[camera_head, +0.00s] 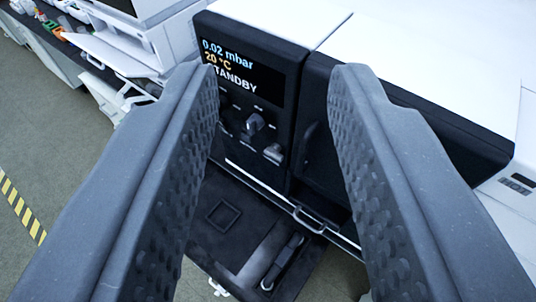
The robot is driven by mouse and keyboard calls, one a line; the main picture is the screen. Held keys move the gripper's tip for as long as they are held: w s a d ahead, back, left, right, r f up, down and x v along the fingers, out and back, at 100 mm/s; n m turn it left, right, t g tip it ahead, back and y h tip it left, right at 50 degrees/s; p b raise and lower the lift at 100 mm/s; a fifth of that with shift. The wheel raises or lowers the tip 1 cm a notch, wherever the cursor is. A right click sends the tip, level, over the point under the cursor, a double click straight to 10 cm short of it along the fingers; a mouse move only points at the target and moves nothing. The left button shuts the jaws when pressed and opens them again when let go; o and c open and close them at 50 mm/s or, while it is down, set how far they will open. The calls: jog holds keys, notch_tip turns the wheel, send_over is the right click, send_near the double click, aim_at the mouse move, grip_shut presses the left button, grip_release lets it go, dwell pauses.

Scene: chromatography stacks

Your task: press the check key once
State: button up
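My gripper (275,75) is open, with its two grey textured fingers wide apart and nothing between them. Between the fingers stands a dark instrument front (296,62) with a display (236,75) reading 0.02 mbar, 20 °C and STANDBY; the left finger covers part of its edge. Below the display are a dark protruding control (253,123) and a smaller light-topped one (274,153). Their small labels are unreadable, so I cannot tell which control is the check key. The left finger hides part of the panel.
A dark door (318,150) with a handle is right of the panel. Below, a dark drawer or tray (224,216) with a metal handle (309,219) juts out. White equipment (118,50) stands at upper left. Open floor (60,130) with yellow-black tape lies left.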

jog(key=shift+c, duration=0.3)
grip_shut()
